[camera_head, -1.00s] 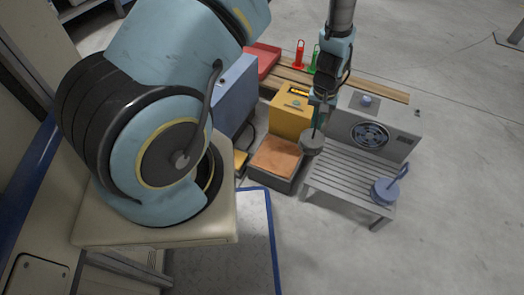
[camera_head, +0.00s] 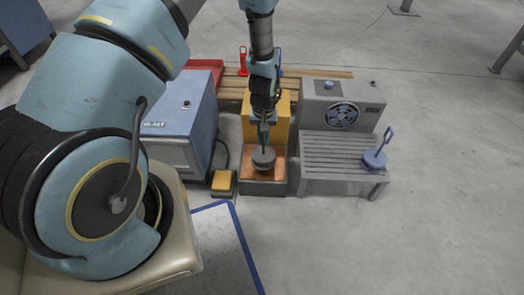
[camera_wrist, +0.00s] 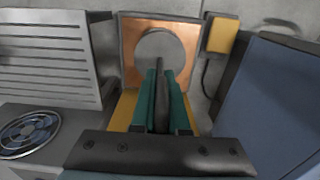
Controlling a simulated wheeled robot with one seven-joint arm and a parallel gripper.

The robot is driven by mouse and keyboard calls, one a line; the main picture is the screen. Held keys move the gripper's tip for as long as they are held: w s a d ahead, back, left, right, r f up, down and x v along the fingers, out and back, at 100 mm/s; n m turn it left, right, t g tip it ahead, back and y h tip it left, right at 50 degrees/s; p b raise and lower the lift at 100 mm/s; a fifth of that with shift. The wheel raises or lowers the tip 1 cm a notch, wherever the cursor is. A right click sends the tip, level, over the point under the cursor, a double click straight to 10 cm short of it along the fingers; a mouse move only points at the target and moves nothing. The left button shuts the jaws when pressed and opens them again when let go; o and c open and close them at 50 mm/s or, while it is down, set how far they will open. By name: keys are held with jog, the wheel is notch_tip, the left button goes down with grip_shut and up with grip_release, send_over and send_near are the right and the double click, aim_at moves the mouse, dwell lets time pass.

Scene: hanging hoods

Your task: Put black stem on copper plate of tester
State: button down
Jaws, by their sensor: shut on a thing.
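The black stem rises from a round grey disc (camera_head: 263,159); the disc also shows in the wrist view (camera_wrist: 160,43). My gripper (camera_head: 264,137) has its teal fingers shut on the stem, which shows dark between them in the wrist view (camera_wrist: 160,82). The tester is a yellow box (camera_head: 278,115) with a copper plate (camera_head: 279,172) on a grey base in front. The disc is over the copper plate, within its outline in the wrist view (camera_wrist: 133,70). I cannot tell whether the disc touches the plate. The fingers hide part of the stem.
A grey slatted bench (camera_head: 340,150) with a fan box (camera_head: 340,105) stands right of the tester, bearing a blue-handled disc (camera_head: 375,159). A blue blast cabinet (camera_head: 180,125) and a small yellow pedal (camera_head: 222,182) are at left. Red and blue handled pieces stand behind.

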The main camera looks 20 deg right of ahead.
aim_at(263, 153)
jog(key=shift+f+b, duration=0.5)
jog(key=shift+f, duration=1.7)
jog(key=shift+f, duration=0.15)
jog(key=c, duration=0.9)
grip_release()
notch_tip(263, 153, up, 12)
jog(key=p, duration=0.3)
jog(key=shift+r, duration=0.25)
